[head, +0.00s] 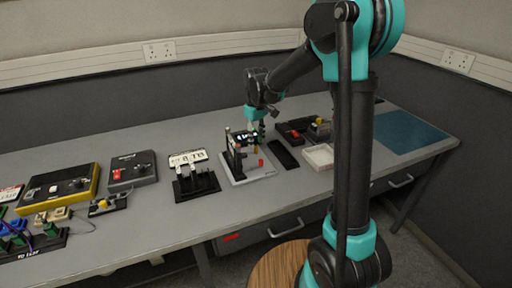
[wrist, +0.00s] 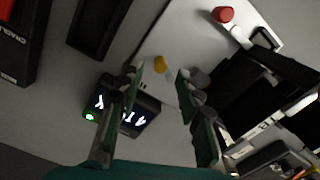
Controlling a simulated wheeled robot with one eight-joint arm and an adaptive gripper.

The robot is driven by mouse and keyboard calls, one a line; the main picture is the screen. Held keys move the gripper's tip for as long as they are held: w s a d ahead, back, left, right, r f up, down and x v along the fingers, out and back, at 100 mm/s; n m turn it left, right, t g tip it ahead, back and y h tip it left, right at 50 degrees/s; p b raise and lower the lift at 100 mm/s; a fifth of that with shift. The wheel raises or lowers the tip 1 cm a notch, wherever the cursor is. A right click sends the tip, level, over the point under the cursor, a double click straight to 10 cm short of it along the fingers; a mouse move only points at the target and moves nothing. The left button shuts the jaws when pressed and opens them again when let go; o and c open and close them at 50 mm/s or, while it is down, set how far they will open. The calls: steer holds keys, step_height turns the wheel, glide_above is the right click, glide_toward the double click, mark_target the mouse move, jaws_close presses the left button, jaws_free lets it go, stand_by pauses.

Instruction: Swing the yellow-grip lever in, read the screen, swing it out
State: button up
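The yellow grip (wrist: 160,64) shows in the wrist view over a pale base plate (wrist: 185,45), between my fingertips in the picture. My gripper (wrist: 159,78) is open, with a clear gap on both sides of the grip. A small screen (wrist: 127,118) with lit white characters and a green light lies partly behind my left finger; its full reading is hidden. A red knob (wrist: 223,14) is at the top of the wrist view. In the head view my gripper (head: 257,128) is above the fixture on its pale base (head: 240,180), with the red knob (head: 261,162) in front.
A black rack (head: 197,184) with a number card stands left of the fixture. A dark tray (head: 284,154) and a white open tray (head: 320,157) are on the right. A blue mat (head: 405,132) lies clear at far right.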

steer(key=shift+f, duration=1.9)
steer(key=shift+c, duration=0.5)
jaws_close()
